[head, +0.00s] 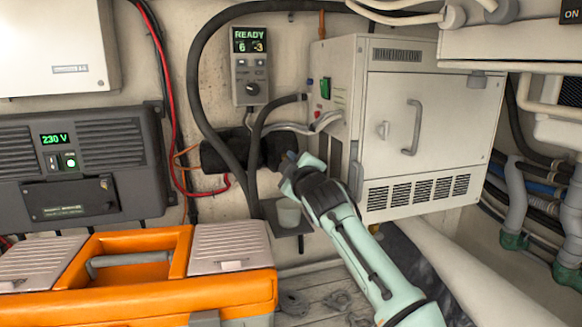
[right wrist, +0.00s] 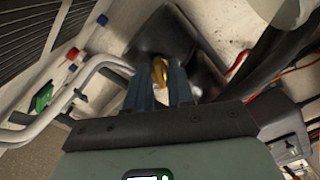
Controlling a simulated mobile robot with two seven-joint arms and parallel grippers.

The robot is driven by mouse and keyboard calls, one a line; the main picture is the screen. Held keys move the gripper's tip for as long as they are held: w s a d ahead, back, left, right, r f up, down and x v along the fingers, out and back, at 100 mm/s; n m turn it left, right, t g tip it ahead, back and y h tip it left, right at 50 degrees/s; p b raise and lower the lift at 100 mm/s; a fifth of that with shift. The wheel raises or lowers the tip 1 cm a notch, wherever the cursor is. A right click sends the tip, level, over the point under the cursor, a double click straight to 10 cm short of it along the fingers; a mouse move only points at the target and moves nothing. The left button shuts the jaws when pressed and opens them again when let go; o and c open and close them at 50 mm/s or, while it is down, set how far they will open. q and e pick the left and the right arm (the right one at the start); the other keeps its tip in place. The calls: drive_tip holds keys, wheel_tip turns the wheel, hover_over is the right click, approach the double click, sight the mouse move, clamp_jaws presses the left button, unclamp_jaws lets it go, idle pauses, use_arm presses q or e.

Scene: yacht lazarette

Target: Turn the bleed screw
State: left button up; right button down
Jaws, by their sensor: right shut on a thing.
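The brass bleed screw (right wrist: 160,70) shows between the two blue fingers of my right gripper (right wrist: 160,88) in the right wrist view. The fingers are shut on it. Behind it is a dark surface. In the head view my right gripper (head: 290,160) reaches in from the lower right to the dark hose area beside the white cabinet (head: 385,130). The screw is hidden there behind the gripper. A small pale cup (head: 288,213) stands below the gripper on a dark bracket shelf (head: 268,210). My left gripper is not in view.
A control panel (head: 249,65) reading READY, 6 and -3 hangs above. Black hoses (head: 196,80) and red cables (head: 172,130) run near the gripper. An orange toolbox (head: 190,292) fills the lower left, below a 230 V unit (head: 80,165). Pipes (head: 516,190) line the right side.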

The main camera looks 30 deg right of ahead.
drive_tip(key=m+b, duration=0.1)
drive_tip(key=m, duration=1)
drive_tip(key=shift+b, duration=0.35)
drive_tip(key=c, duration=1)
unclamp_jaws()
